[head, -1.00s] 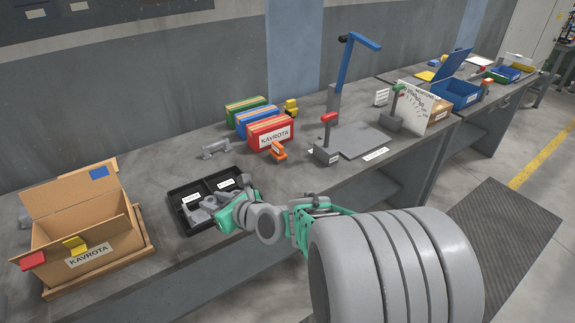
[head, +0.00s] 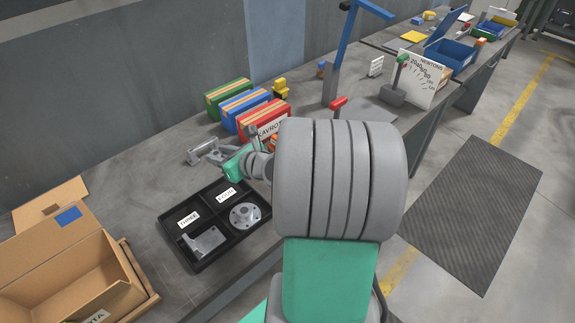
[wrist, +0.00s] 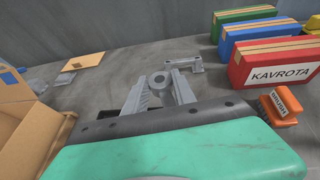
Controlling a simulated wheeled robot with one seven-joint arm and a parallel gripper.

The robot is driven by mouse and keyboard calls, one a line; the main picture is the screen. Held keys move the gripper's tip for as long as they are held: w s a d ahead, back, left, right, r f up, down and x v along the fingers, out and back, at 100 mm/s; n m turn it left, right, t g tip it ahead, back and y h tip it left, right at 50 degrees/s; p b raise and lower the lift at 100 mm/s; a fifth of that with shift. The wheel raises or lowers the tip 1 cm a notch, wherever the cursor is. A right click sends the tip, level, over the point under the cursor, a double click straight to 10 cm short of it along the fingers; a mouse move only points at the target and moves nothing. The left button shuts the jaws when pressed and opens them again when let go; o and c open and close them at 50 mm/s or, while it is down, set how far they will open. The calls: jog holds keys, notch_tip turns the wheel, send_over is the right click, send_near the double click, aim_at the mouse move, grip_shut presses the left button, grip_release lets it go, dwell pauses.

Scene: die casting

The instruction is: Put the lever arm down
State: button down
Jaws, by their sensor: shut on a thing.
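The lever arm shows in the wrist view as a grey piece with a round ringed end (wrist: 160,79), between the two finger tips. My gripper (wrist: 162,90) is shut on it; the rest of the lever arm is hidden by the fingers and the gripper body. In the head view my gripper (head: 214,157) is over the bench, behind the black tray (head: 199,264) and close to a grey bracket-like part (head: 196,152). In the wrist view that part (wrist: 184,66) lies beyond the fingers. I cannot tell whether the lever arm touches the bench.
The tray holds a flat grey part (head: 205,241) and a round flange (head: 245,215) in separate compartments. A cardboard box (head: 62,262) stands at left. Green, blue and red KAVROTA boxes (wrist: 272,70) and an orange item (wrist: 277,107) stand at right. Bare bench (head: 128,190) lies left of the tray.

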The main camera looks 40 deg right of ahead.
jog(key=s+d+m+h, duration=0.2)
jog(key=s+d, duration=0.7)
jog(key=d, duration=0.3)
jog(key=s+d+m+h, duration=0.2)
jog(key=s+d+h, duration=0.1)
jog(key=s+d, duration=0.8)
jog(key=w+f, duration=0.3)
jog(key=w, duration=0.1)
jog(key=w+f, duration=0.4)
jog(key=w, duration=0.1)
jog(key=w+d+f, duration=0.1)
jog(key=w+f, duration=0.2)
jog(key=w, duration=0.2)
jog(key=shift+w+f+p, duration=0.2)
jog(key=shift+w+p, duration=0.05)
jog(key=shift+p, duration=0.15)
notch_tip(320, 180, down, 3)
jog(key=shift+w+r, duration=0.1)
jog(key=shift+w, duration=0.05)
jog(key=shift+f, duration=0.2)
jog(key=shift+f, duration=0.1)
jog(key=c, duration=1)
grip_release()
